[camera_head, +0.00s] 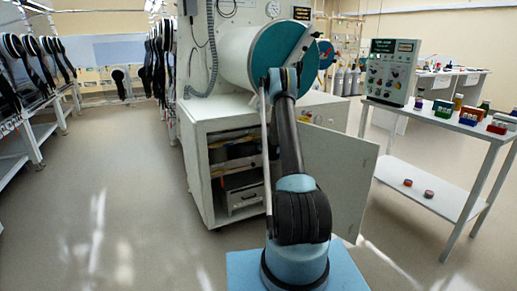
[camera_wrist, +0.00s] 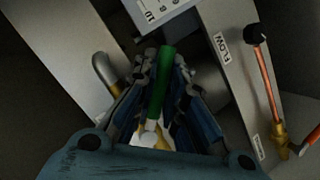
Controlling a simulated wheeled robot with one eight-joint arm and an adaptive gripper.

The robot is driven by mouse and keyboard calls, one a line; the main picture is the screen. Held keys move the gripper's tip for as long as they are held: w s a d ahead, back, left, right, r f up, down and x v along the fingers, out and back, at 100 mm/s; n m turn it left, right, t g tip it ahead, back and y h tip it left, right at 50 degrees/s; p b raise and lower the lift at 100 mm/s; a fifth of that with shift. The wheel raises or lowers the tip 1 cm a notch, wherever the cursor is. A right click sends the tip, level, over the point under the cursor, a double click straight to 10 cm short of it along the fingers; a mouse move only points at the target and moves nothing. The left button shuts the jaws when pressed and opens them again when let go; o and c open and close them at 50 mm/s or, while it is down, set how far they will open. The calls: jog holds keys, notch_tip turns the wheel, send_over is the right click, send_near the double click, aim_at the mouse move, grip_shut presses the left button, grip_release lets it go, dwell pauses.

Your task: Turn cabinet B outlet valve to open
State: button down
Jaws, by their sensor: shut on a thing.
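In the wrist view my gripper (camera_wrist: 160,72) is shut on a green bar-shaped handle (camera_wrist: 164,70), which stands between the two dark fingers. A pale, yellowish fitting (camera_wrist: 148,137) shows at the handle's lower end, between the finger bases. I cannot read a label that names this valve or its cabinet. In the head view my arm rises in front of a white cylinder with a teal round door (camera_head: 285,55); my gripper's fingers and the valve cannot be made out there.
In the wrist view a FLOW label (camera_wrist: 221,50) marks a panel right of my gripper, with a copper tube (camera_wrist: 269,90) beyond it. A bent metal pipe (camera_wrist: 103,68) stands left. In the head view an open cabinet door (camera_head: 335,175) and a side table (camera_head: 425,188) stand right; left floor is clear.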

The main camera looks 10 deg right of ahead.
jog(key=shift+s, duration=0.15)
jog(key=c, duration=1.6)
grip_release()
jog(key=shift+c, duration=0.2)
jog(key=v, duration=0.7)
jog(key=shift+s+r, duration=0.15)
jog(key=shift+s, duration=0.2)
jog(key=shift+d, duration=0.1)
